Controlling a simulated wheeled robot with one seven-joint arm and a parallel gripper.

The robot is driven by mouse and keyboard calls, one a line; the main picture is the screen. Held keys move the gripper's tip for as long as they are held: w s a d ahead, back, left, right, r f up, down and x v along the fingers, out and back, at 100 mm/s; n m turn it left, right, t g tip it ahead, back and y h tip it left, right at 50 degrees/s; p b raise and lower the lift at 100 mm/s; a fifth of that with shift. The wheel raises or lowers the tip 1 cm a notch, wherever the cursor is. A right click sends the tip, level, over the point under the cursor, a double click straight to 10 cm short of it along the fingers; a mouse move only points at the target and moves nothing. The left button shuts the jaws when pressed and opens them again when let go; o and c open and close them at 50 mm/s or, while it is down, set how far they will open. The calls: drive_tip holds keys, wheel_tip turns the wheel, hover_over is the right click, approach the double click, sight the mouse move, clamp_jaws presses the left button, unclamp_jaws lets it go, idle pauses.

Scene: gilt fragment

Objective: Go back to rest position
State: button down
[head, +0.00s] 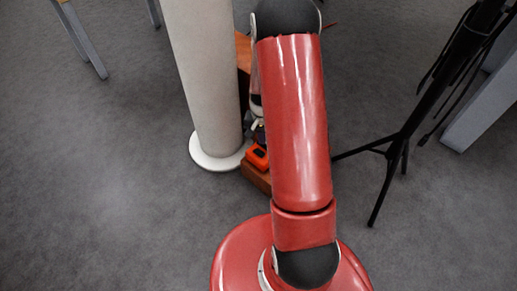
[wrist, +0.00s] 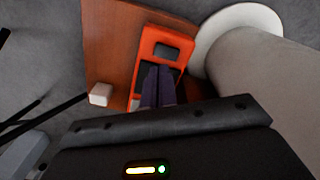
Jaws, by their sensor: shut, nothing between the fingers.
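My gripper (wrist: 158,72) shows in the wrist view with its two dark fingers together and nothing between them. The fingers point at an orange object (wrist: 176,38) with a dark recess, lying on a brown wooden surface (wrist: 108,40). I cannot tell whether the fingertips touch it. In the head view my red arm reaches forward and hides most of my gripper. The orange object (head: 257,157) shows there just left of the arm, on the brown wooden piece (head: 254,177).
A pale round column (head: 205,80) on a white disc base stands close left of my arm. A black tripod stand (head: 397,150) is at the right. A small whitish block (wrist: 100,94) sits near the wood's edge. Open grey floor (head: 100,190) lies at the left.

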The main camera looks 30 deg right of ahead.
idle(0.5)
drive_tip(key=s+a+r+n+t+p, duration=0.1)
drive_tip(key=s+a+r+n+p, duration=0.2)
drive_tip(key=r, duration=1)
drive_tip(key=s+a+r+n+t+p, duration=0.15)
drive_tip(key=a+r, duration=0.35)
drive_tip(key=r, duration=0.8)
drive_tip(key=s+a+r+n+t+p, duration=0.1)
drive_tip(key=s+a+r, duration=0.1)
drive_tip(key=s+r, duration=0.5)
drive_tip(key=s+a+r+n+t+p, duration=0.2)
drive_tip(key=s+a+r, duration=0.1)
drive_tip(key=s+r, duration=0.4)
drive_tip(key=shift+s+a, duration=0.35)
drive_tip(key=shift+s, duration=0.55)
drive_tip(key=shift+w+n, duration=0.1)
drive_tip(key=shift+n, duration=0.15)
